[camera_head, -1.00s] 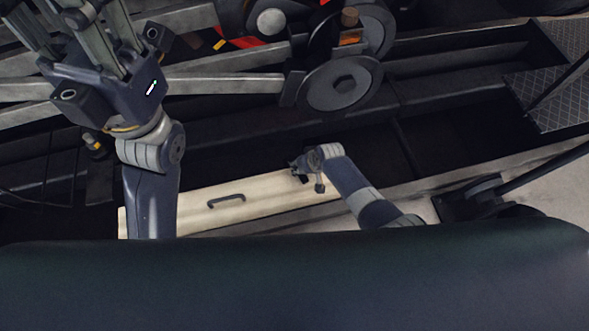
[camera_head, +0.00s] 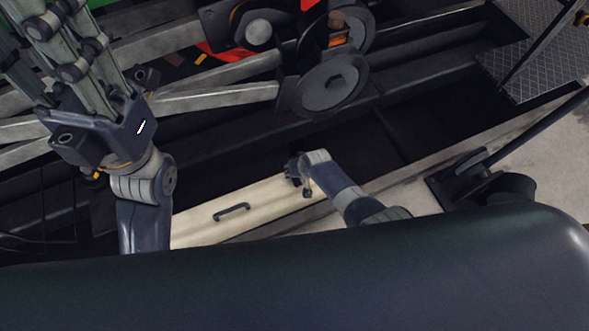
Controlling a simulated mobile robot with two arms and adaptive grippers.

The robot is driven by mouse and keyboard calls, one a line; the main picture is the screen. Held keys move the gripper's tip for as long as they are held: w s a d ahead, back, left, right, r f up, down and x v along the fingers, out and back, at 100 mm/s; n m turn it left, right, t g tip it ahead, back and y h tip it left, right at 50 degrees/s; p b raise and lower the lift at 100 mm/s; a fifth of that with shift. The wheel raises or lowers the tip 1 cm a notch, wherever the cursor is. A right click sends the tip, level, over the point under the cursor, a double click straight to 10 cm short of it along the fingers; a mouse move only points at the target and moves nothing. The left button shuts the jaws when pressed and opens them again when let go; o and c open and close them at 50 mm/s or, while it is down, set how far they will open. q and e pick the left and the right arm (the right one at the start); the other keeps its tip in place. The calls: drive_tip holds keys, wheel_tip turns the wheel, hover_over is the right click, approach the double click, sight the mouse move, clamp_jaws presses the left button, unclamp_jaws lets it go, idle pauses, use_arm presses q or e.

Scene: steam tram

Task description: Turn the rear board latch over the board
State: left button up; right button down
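The pale wooden board (camera_head: 262,205) lies in a dark trough at the lower middle, with a black handle (camera_head: 231,212) on top. My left gripper (camera_head: 52,38) is raised at the upper left, away from the board. Its fingers point up and their tips are cut off by the picture edge. My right arm reaches in from the lower right to the board's far right end. Small dark parts (camera_head: 306,191) show there, and I cannot tell whether they are my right gripper or the latch. My arm hides most of that spot.
Grey rods and round wheels (camera_head: 329,84) of the running gear fill the area behind the board. A chequered metal step (camera_head: 507,67) is at the upper right. A dark rod and bracket (camera_head: 465,180) stand right of my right arm. My own dark body covers the bottom.

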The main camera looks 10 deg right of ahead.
drive_tip(key=c, duration=1.3)
unclamp_jaws()
drive_tip(key=shift+s+a, duration=0.1)
drive_tip(key=v, duration=1.2)
drive_tip(key=shift+f, duration=0.1)
